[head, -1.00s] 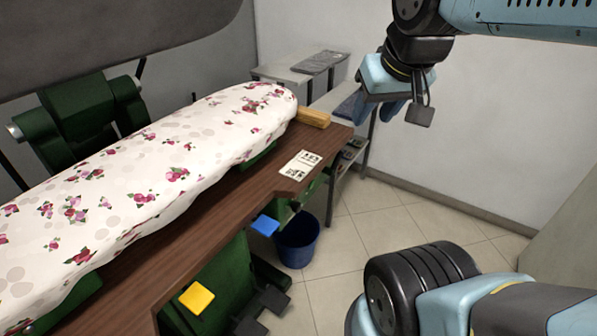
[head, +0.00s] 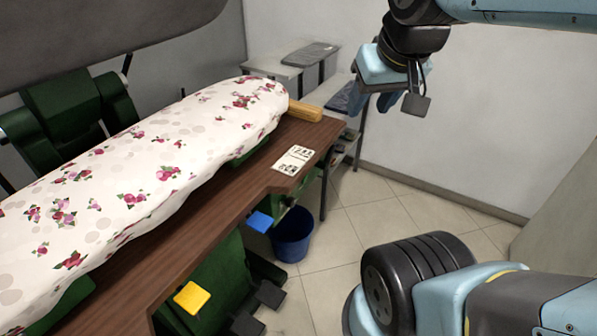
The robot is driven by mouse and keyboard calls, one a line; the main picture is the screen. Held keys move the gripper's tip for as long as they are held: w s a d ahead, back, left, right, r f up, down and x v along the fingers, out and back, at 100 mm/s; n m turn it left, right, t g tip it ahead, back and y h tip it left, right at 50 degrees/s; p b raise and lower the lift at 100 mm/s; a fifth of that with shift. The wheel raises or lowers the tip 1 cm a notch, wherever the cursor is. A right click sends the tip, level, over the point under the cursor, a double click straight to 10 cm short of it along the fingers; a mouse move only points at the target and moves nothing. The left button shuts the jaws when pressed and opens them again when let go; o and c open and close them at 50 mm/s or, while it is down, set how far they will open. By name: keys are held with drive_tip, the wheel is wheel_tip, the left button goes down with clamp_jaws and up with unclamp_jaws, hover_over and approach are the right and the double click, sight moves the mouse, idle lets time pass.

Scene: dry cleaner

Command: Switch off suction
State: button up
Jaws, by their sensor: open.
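A pressing table with a white floral padded board (head: 150,165) and a brown wooden edge (head: 215,205) fills the left of the head view. Below the wood are a blue pedal-like plate (head: 260,222) and a yellow one (head: 191,297). Two dark pedals (head: 270,293) sit lower, near the floor. No control is legibly marked as suction, and I cannot tell its state. My gripper (head: 377,100) hangs in the air at upper right, open and empty, pointing down. It is apart from the table and the plates.
A printed card (head: 294,160) and a yellow-brown block (head: 306,111) lie on the wood. A blue bin (head: 293,236) stands on the floor beside the table. A grey side table (head: 273,63) with folded cloth is behind. Tiled floor (head: 400,216) is clear at the centre right.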

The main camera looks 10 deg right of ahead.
drive_tip(key=shift+w, duration=0.2)
drive_tip(key=c, duration=0.3)
drive_tip(key=shift+w+f, duration=0.2)
drive_tip(key=shift+w, duration=0.1)
drive_tip(key=shift+c, duration=0.7)
drive_tip(key=w+f+g, duration=0.1)
drive_tip(key=w+f+m, duration=0.1)
drive_tip(key=w, duration=0.1)
drive_tip(key=w+f+g+y, duration=0.1)
drive_tip(key=w, duration=0.1)
drive_tip(key=shift+a+m+g, duration=0.3)
drive_tip(key=shift+m, duration=0.1)
clamp_jaws()
drive_tip(key=w+d+f+m+g+y, duration=0.35)
drive_tip(key=w+f+m+y, duration=0.35)
drive_tip(key=w+f, duration=0.95)
drive_tip(key=w+d+f+m+t+y, duration=0.2)
drive_tip(key=f+m, duration=0.3)
drive_tip(key=f, duration=0.6)
drive_tip(key=w+d+f+m+t+y, duration=0.2)
drive_tip(key=d+f+m+t, duration=0.3)
drive_tip(key=f, duration=0.6)
drive_tip(key=w+d+f+m+t+y, duration=0.2)
drive_tip(key=f+m, duration=0.4)
drive_tip(key=f, duration=0.5)
drive_tip(key=shift+w+d+f+t+y, duration=0.35)
drive_tip(key=shift+d+t, duration=0.4)
drive_tip(key=shift+t, duration=0.3)
